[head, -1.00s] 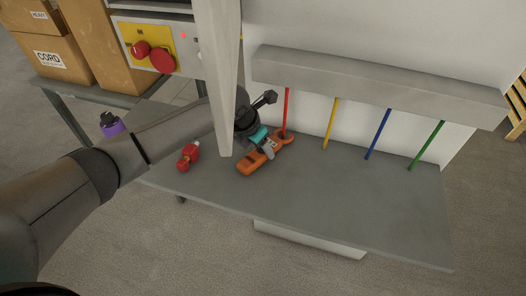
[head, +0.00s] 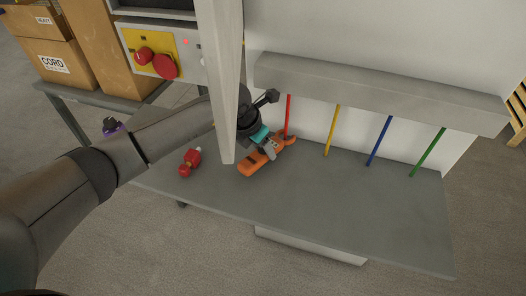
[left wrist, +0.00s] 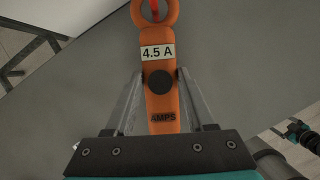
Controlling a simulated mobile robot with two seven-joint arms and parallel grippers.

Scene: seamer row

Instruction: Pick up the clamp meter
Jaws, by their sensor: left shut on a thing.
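The clamp meter (head: 254,164) is orange, with a ring-shaped jaw at its far end beside the red cable (head: 288,115). In the left wrist view the meter (left wrist: 160,105) carries a "4.5 A" display, a black knob and the word AMPS. Red shows inside its ring; I cannot tell whether the ring encircles the cable. My left gripper (head: 269,150) is shut on the meter's body, one finger on each side in the left wrist view. I cannot tell whether the meter touches the bench. A small teal and black part at the lower right there looks like my right gripper (left wrist: 298,132).
The grey bench top (head: 340,205) is clear to the right. A red object (head: 189,162) lies left of the meter. Yellow, blue and green cables hang from a grey ledge (head: 375,90). A pale upright post (head: 222,80) stands close to my left arm. Boxes stand at the left.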

